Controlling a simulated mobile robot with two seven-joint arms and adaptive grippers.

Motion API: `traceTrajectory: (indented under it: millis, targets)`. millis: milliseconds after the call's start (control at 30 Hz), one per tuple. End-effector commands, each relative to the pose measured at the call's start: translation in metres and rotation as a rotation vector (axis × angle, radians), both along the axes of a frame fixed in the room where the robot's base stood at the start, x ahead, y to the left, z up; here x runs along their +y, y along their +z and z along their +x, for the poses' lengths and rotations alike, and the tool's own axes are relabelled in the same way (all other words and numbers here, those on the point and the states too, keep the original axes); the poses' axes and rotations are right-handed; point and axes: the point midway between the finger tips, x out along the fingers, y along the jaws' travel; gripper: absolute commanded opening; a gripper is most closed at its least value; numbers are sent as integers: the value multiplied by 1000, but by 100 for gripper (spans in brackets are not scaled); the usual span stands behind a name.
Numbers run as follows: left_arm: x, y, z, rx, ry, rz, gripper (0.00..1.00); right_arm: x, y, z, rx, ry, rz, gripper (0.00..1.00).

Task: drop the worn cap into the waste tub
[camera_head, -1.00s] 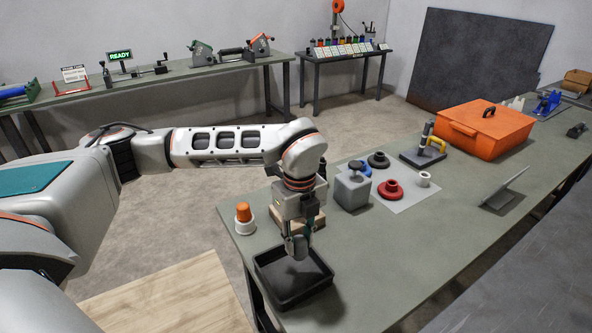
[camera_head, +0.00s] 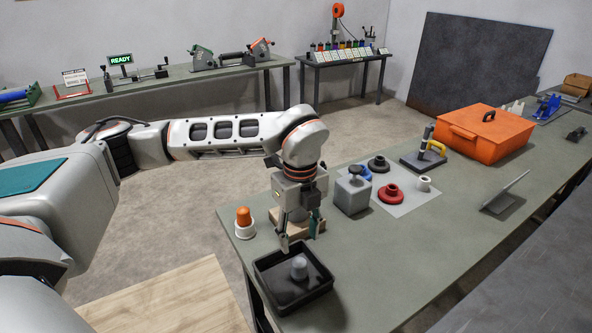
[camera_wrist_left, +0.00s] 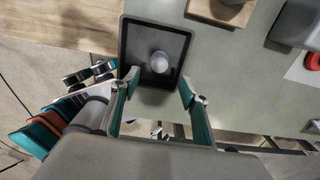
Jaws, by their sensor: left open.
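The worn cap (camera_head: 299,268) is a small grey cap standing inside the black waste tub (camera_head: 318,290), near its middle, apart from the walls. In the left wrist view the cap (camera_wrist_left: 159,62) is a pale round shape on the floor of the dark tub (camera_wrist_left: 125,40). My left gripper (camera_head: 300,240) is open and empty above the far edge of the tub, its fingers apart and clear of the cap. In the left wrist view its fingertips (camera_wrist_left: 160,82) stand either side of the cap's line. My right gripper is not in view.
A grey block container (camera_head: 352,193) and a mat with red (camera_head: 391,193) and dark flanged parts lie to the right. The table right of the tub is clear.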

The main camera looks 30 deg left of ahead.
Motion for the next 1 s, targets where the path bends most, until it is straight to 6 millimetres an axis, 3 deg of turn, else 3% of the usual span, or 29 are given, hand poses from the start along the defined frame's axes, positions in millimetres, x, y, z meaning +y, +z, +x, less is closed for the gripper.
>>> traceTrajectory:
  millis: [200,400,600,1000]
  targets:
    - [0,48,1,-5,1,1,45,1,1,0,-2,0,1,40]
    - [0,76,1,-2,1,0,45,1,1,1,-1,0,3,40]
    - [0,86,0,0,1,0,45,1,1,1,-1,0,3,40]
    - [0,86,0,0,0,0,45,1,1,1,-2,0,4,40]
